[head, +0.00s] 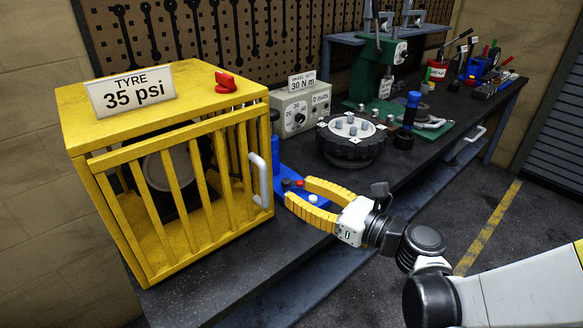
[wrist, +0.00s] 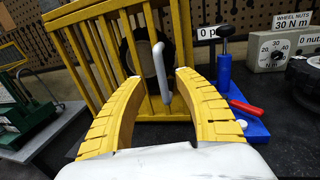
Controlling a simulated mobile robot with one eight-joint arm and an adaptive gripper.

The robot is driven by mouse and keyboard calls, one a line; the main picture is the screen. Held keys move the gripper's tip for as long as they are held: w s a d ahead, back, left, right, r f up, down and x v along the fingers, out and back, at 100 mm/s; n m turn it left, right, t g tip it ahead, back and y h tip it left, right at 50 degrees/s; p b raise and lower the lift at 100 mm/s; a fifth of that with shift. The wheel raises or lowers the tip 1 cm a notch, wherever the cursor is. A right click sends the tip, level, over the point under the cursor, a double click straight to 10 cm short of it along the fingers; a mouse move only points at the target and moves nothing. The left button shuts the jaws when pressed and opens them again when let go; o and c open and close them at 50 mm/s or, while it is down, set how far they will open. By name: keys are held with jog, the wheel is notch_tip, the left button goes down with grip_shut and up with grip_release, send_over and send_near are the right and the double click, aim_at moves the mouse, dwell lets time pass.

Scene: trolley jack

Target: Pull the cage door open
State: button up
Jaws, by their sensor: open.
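The yellow cage (head: 167,99) stands on the left end of the bench. Its barred door (head: 174,190) faces the front and looks shut or nearly so; I cannot tell exactly. A grey bar handle (head: 260,181) is fixed upright at the door's right edge. My gripper (head: 296,190) is open and empty, just right of the handle, with a small gap in the head view. In the wrist view the handle (wrist: 162,72) shows between the two yellow fingers (wrist: 158,77), ahead of them. A dark round tyre (head: 160,180) sits behind the bars.
A blue tool (head: 290,183) with a red lever (wrist: 246,107) stands on the bench close behind my gripper. A grey torque box (head: 300,109) and a dark wheel hub (head: 351,140) are further right. A sign (head: 131,91) and a red knob (head: 226,81) are on the cage top. Floor in front is clear.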

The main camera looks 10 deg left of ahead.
aim_at(266, 175)
jog(key=b+x, duration=0.2)
jog(key=x, duration=0.9)
jog(key=shift+s, duration=0.1)
grip_shut()
